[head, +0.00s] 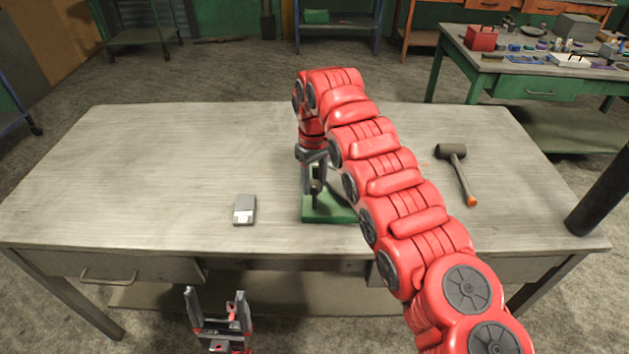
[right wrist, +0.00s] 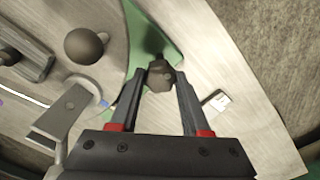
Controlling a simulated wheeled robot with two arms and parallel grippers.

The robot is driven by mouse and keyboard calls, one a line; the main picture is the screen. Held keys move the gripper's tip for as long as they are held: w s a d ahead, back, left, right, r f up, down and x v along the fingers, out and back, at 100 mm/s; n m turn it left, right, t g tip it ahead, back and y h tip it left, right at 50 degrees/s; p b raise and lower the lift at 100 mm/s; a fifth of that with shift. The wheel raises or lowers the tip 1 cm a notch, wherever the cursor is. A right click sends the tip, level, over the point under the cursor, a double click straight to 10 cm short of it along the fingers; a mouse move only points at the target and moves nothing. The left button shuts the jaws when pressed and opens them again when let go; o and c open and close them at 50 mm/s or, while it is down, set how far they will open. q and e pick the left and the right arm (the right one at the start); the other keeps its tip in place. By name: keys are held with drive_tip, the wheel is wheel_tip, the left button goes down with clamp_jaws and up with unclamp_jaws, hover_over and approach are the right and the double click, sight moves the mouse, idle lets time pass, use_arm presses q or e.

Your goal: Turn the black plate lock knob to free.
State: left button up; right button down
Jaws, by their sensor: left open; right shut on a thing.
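The black plate lock knob (right wrist: 160,77) is a dark, lobed knob over a green base, and it sits between the fingertips of my right gripper (right wrist: 160,88). The right gripper is shut on it. In the head view the knob (head: 316,187) shows small and dark below the right gripper, above the green base (head: 325,215). My right arm hides most of the device on that base. My left gripper (head: 219,306) is open and empty, low in front of the table's front edge.
A dark ball knob (right wrist: 84,46) and a grey lever (right wrist: 72,112) are near the right gripper. A small grey box (head: 244,210) lies left of the base. A mallet (head: 455,165) lies to the right. The table's left side (head: 150,170) is clear.

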drive_tip(key=shift+n, duration=0.6)
drive_tip(key=shift+c, duration=1.8)
unclamp_jaws()
wheel_tip(320, 180, up, 3)
drive_tip(key=shift+f, duration=0.1)
wheel_tip(320, 180, up, 4)
drive_tip(key=p, duration=0.2)
drive_tip(key=shift+a+p, duration=0.15)
drive_tip(key=shift+p, duration=0.25)
wheel_tip(320, 180, up, 11)
drive_tip(key=p, duration=1)
drive_tip(key=shift+d+f+p, duration=0.15)
drive_tip(key=shift+d+p, duration=0.05)
drive_tip(key=shift+p, duration=0.15)
